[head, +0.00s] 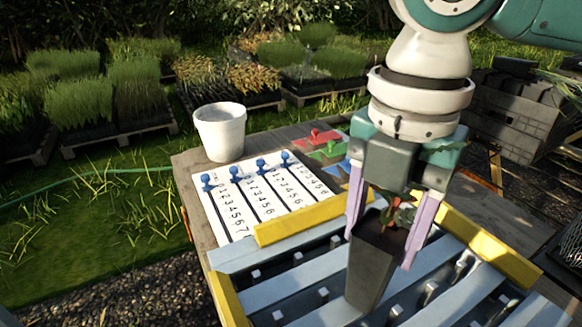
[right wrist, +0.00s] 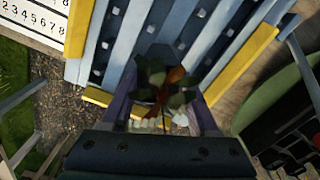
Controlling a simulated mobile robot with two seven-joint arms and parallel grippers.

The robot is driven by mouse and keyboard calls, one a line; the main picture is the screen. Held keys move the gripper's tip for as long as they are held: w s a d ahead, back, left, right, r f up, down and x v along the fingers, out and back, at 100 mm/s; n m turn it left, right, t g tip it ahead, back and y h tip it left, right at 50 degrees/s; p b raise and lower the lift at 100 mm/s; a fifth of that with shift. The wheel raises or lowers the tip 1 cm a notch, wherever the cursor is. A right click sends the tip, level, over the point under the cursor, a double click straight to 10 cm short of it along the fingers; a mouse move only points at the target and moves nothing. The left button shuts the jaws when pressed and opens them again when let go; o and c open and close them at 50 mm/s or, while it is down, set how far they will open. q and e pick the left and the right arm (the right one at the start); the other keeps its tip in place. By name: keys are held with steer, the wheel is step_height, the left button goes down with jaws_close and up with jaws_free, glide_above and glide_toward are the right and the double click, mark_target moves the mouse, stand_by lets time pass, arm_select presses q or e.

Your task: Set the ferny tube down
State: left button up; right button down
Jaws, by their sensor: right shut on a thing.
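My right gripper (head: 379,248) is shut on a dark, tapered tube (head: 372,272), one finger on each side of it. The tube is nearly upright, and a small plant with green and reddish leaves (head: 397,216) shows at its top. In the right wrist view the leaves (right wrist: 163,88) lie between the two fingers and hide most of the tube. The tube's lower end is over the blue-grey slatted rack (head: 268,290); I cannot tell whether it touches the slats. My left gripper is not in view.
Yellow bars (head: 300,219) edge the rack. Beyond it lie a white numbered board (head: 237,206) with blue pegs, red, green and blue pieces (head: 318,137), and a white pot (head: 220,131). A black crate stack (head: 511,113) stands at the right. The rack's left part holds no tubes.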

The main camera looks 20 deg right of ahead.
steer(key=shift+f, duration=0.3)
steer(key=shift+c, duration=0.7)
jaws_free()
steer(key=shift+f, duration=0.1)
step_height(320, 180, up, 12)
steer(key=p, duration=0.2)
steer(key=shift+r+p, duration=0.2)
steer(key=shift+p, duration=0.1)
